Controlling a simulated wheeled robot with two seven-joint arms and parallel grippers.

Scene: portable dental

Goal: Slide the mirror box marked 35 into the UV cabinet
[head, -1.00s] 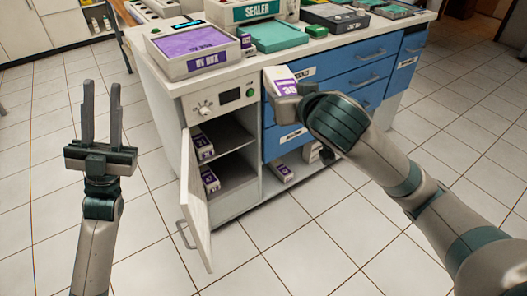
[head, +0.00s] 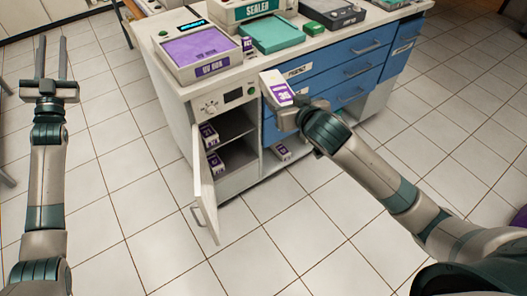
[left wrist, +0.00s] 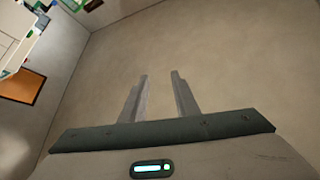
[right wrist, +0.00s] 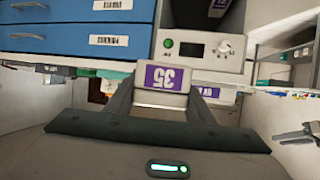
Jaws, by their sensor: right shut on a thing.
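The mirror box marked 35 (head: 277,89) is white with a purple label. My right gripper (head: 286,113) is shut on it in front of the blue drawers, right of the cabinet opening. In the right wrist view the box (right wrist: 163,78) sits between the fingers, its 35 upside down. The UV cabinet (head: 232,128) has its door (head: 206,185) swung open. Purple-labelled boxes stand inside, one on the upper shelf (head: 209,135) and one on the lower level (head: 216,162). My left gripper (head: 50,68) is open and empty, raised left of the cabinet.
Another purple-labelled box (head: 282,151) lies low, right of the cabinet. The counter holds a UV BOX tray (head: 200,45), a sealer (head: 250,9) and a teal tray (head: 276,35). The open door projects toward me. The tiled floor in front is clear.

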